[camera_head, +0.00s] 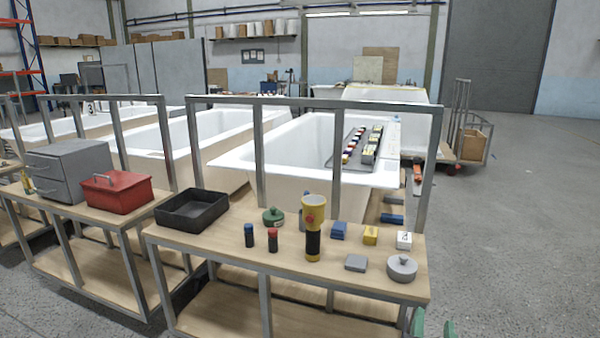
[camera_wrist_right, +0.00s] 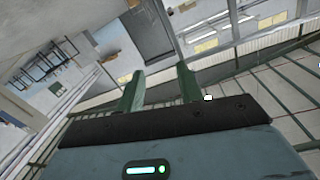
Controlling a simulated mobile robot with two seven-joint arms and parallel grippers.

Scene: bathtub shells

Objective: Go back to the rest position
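My right gripper (camera_head: 434,328) shows only as two green fingertips at the bottom edge of the head view, below the right front corner of the wooden workbench (camera_head: 205,243). In the right wrist view the two green fingers of the right gripper (camera_wrist_right: 160,88) stand apart with nothing between them. That view looks tilted across the room, with no task object close to the fingers. My left gripper is not in either view.
The bench holds a black tray (camera_head: 192,210), a yellow-black flashlight (camera_head: 313,215), a green container (camera_head: 273,217), a grey lidded pot (camera_head: 402,268) and several small blocks. White bathtubs (camera_head: 285,150) stand behind metal frames. The grey floor (camera_head: 520,230) at right is clear.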

